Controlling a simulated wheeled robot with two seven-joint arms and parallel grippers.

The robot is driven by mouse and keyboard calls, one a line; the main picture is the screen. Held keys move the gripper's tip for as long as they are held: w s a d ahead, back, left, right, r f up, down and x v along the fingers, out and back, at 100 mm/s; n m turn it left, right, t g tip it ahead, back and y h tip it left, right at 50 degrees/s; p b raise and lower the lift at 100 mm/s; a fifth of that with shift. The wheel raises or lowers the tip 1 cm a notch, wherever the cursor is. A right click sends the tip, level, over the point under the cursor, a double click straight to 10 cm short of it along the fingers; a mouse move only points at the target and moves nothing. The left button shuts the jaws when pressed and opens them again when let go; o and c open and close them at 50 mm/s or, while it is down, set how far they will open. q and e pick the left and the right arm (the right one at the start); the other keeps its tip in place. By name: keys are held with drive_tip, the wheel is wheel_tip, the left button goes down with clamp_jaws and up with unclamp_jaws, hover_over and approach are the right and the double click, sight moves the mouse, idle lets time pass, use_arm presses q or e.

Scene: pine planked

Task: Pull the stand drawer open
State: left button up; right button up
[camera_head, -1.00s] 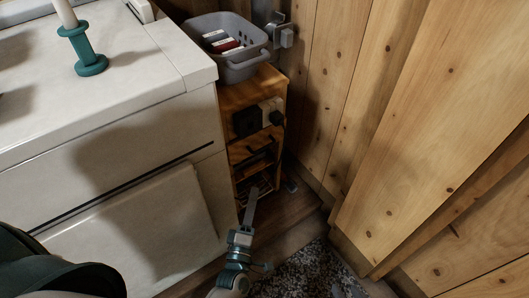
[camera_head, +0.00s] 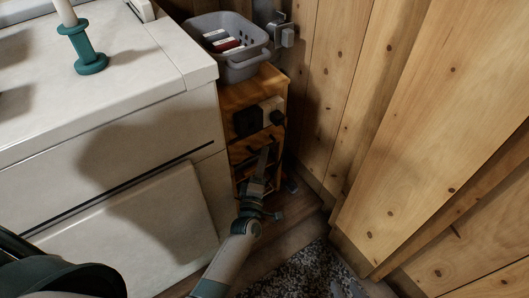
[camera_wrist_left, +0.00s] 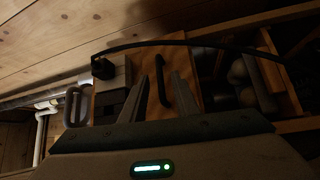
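The wooden stand (camera_head: 236,98) is in the corner beside the white counter, below the grey basket. In the left wrist view, the dark bar handle (camera_wrist_left: 162,84) on the drawer front (camera_wrist_left: 180,62) shows between my left gripper's two fingers (camera_wrist_left: 160,80), which are apart. I cannot tell whether they touch the handle.
A grey basket (camera_head: 244,68) with several small items stands on the stand. The white counter (camera_head: 120,150) borders the stand on the left, and a plank wall (camera_head: 385,90) stands at the right. A black cable (camera_wrist_left: 215,45) crosses near the drawer in the left wrist view.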

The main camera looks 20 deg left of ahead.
use_arm(q)
drive_tip(key=shift+w+a+r, duration=0.1)
drive_tip(key=shift+w+r, duration=0.05)
drive_tip(key=shift+w, duration=1.15)
use_arm(e)
drive_tip(key=shift+w+a+r, duration=0.15)
drive_tip(key=shift+w+r, duration=0.15)
use_arm(q)
clamp_jaws()
use_arm(e)
drive_tip(key=shift+f, duration=0.1)
use_arm(q)
drive_tip(key=shift+s, duration=0.1)
use_arm(e)
drive_tip(key=shift+s, duration=0.1)
